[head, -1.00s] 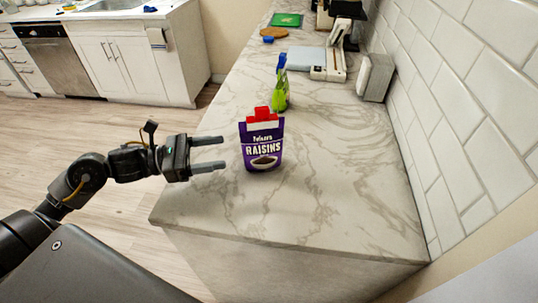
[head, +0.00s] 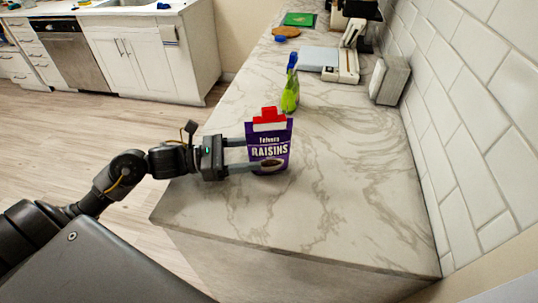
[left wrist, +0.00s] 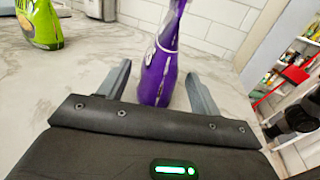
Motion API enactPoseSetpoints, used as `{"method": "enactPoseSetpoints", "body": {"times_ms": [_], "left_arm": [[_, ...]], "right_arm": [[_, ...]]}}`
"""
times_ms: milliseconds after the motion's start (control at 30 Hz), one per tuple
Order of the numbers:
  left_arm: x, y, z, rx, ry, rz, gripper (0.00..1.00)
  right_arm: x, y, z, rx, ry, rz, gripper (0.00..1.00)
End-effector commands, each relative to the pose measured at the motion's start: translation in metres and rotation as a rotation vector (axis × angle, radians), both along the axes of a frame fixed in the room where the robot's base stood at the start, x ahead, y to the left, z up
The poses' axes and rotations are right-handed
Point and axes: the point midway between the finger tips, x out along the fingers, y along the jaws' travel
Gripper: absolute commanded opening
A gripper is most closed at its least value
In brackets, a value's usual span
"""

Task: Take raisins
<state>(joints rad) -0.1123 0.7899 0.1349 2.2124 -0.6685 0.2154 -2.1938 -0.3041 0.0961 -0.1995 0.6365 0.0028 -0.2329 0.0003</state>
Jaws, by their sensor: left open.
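The raisins bag (head: 269,148) is purple with a red cap and stands upright on the marble counter (head: 330,190). My left gripper (head: 252,155) comes in from the left in the head view, with its fingers reaching to the bag. The near finger passes in front of the bag's lower label. In the left wrist view the bag (left wrist: 160,70) stands edge-on between the two open fingers (left wrist: 158,95), with a gap on each side. My right gripper is not in view.
A green bottle with a blue top (head: 290,90) stands behind the bag, and it also shows in the left wrist view (left wrist: 40,22). A grey box (head: 389,80) sits by the tiled wall (head: 470,120). The counter right of the bag is clear.

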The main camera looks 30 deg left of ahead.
Motion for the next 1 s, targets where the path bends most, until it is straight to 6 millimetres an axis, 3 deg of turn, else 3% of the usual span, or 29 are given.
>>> {"method": "enactPoseSetpoints", "body": {"times_ms": [133, 433, 767, 1000], "left_arm": [[0.003, -0.004, 0.001, -0.002, 0.000, 0.001, 0.64], [0.027, -0.039, 0.002, -0.003, -0.001, 0.000, 0.64], [0.030, -0.044, -0.001, 0.001, 0.001, 0.000, 0.64], [0.030, -0.044, -0.001, 0.000, 0.000, 0.000, 0.33]], "right_arm": [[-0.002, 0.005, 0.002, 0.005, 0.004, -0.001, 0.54], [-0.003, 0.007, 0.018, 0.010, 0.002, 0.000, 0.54], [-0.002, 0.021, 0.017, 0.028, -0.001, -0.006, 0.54], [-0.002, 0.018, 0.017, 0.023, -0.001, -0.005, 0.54]]}}
